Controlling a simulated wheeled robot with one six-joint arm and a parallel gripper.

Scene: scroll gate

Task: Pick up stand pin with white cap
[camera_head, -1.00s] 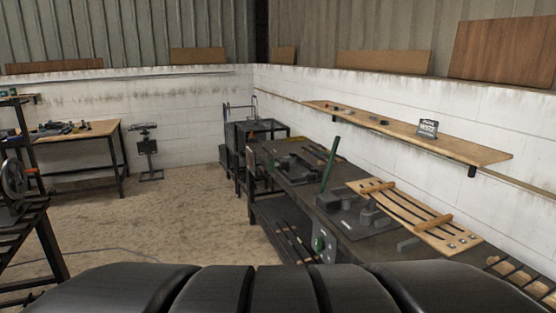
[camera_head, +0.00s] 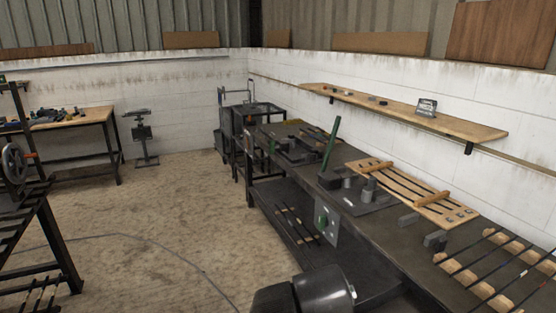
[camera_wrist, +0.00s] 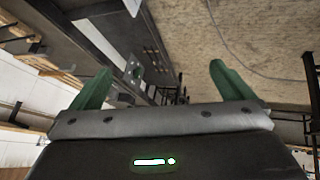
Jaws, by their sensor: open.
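My gripper (camera_wrist: 160,68) shows in the wrist view with its two green fingers wide apart and nothing between them. I cannot make out a stand pin with a white cap for certain in either view. Several thin dark rods (camera_head: 497,267) lie across notched wooden rests (camera_head: 462,272) on the near right end of the workbench (camera_head: 400,236); one has a small red mark. More thin rods (camera_head: 296,224) lie on the shelf under the bench. Their end caps are too small to tell. My gripper is not visible in the head view.
A slatted wooden board (camera_head: 419,191), a green lever (camera_head: 331,143) and grey blocks (camera_head: 408,219) are on the bench. A wall shelf (camera_head: 400,110) runs above. A dark rack (camera_head: 35,225) stands at left. Open floor (camera_head: 170,210) lies between, crossed by a cable.

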